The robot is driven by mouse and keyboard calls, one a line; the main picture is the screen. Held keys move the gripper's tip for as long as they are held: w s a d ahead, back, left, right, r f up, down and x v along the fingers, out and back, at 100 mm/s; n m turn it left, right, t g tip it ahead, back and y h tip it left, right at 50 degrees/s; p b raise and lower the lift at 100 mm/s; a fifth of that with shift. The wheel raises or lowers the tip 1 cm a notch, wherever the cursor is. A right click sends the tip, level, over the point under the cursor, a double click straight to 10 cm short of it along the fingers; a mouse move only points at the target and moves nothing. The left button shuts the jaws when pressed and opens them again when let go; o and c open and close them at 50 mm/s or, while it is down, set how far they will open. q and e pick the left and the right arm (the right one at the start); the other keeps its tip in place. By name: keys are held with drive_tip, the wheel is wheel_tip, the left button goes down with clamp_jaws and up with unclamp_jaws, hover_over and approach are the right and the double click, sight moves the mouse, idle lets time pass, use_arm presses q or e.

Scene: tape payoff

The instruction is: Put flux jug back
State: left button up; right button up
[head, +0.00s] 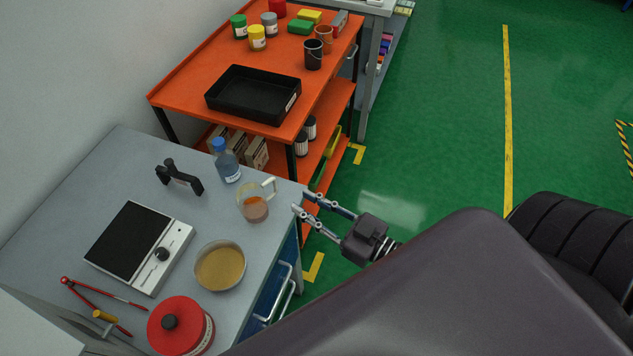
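A clear jug (253,205) with a pale handle and amber-brown liquid in its lower part stands upright on the grey bench top (110,170), near its right edge. My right gripper (301,203) is just right of the jug, with its two fingers spread apart and pointing at it. The fingers look empty, and a small gap shows between them and the jug. My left gripper is not in view.
Near the jug are a blue-capped bottle (226,160), a black stand (179,177), a bowl of tan material (220,267), a hot plate (139,247) and a red canister (180,327). An orange cart (190,75) with a black tray (252,94) stands behind. Green floor is open at right.

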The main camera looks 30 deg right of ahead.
drive_tip(key=shift+v, duration=1.15)
drive_tip(key=s+d+f+m+g+h, duration=0.1)
drive_tip(key=s+d+f+g+h, duration=0.1)
drive_tip(key=f, duration=0.7)
drive_tip(key=s+d+f+g+h, duration=0.2)
drive_tip(key=d+f, duration=0.1)
drive_tip(key=f, duration=0.7)
drive_tip(key=s+d+f+m+g+h, duration=0.1)
drive_tip(key=s+d+f+g+h, duration=0.1)
drive_tip(key=f, duration=0.7)
drive_tip(key=s+a+f+g, duration=0.2)
drive_tip(key=s+f+g, duration=0.2)
drive_tip(key=s+f, duration=0.6)
drive_tip(key=s+a+f+g+h, duration=0.1)
drive_tip(key=s+a+f+g, duration=0.2)
drive_tip(key=s+f, duration=0.7)
drive_tip(key=s+g, duration=0.2)
drive_tip(key=s, duration=0.3)
drive_tip(key=shift+s+m, duration=0.2)
drive_tip(key=shift+m, duration=0.1)
drive_tip(key=shift+f, duration=0.1)
